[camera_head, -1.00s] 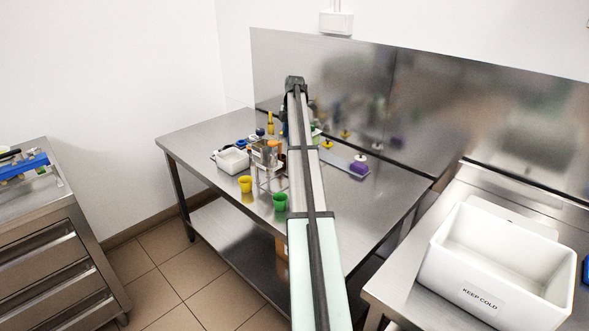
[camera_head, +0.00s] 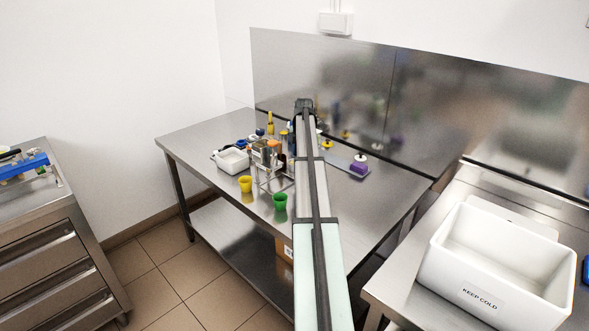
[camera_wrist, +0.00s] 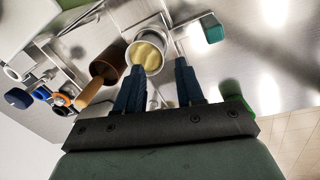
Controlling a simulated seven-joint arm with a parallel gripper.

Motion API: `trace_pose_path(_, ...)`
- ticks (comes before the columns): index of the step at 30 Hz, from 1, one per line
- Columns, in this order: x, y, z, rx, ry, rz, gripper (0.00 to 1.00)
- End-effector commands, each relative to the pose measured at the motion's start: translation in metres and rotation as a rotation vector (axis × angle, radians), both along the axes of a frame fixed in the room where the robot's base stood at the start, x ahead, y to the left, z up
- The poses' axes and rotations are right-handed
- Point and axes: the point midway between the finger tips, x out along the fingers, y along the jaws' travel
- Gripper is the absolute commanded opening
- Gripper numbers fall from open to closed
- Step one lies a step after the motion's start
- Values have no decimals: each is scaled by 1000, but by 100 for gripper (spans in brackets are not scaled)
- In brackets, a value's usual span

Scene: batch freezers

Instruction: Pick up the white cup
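In the wrist view, a round white cup (camera_wrist: 147,52) with a yellowish inside lies just beyond my fingertips, nearer the left finger. My gripper (camera_wrist: 159,66) has its two dark blue fingers spread apart with a gap between them, and nothing is held. The left fingertip overlaps the cup's lower edge in the picture; I cannot tell whether they touch. In the head view, my arm hides the gripper, and I cannot make out the white cup there.
A brown cup (camera_wrist: 108,64) stands left of the white cup. On the steel table (camera_head: 190,135) are a yellow cup (camera_head: 246,184), a green cup (camera_head: 280,201), a white tub (camera_head: 232,160) and a wire rack. A white "KEEP COLD" box (camera_head: 450,270) stands on the right counter.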

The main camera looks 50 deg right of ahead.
Motion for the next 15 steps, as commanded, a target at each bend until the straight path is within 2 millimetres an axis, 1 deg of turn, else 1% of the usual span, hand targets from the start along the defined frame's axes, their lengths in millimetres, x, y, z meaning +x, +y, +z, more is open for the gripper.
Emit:
trace_pose_path(1, 1, 0, -6, 0, 1, 0, 37)
trace_pose_path(8, 2, 0, -17, 0, 0, 0, 37)
trace_pose_path(11, 4, 0, -27, 1, 1, 0, 37)
trace_pose_path(15, 7, 1, -45, 1, 1, 0, 37)
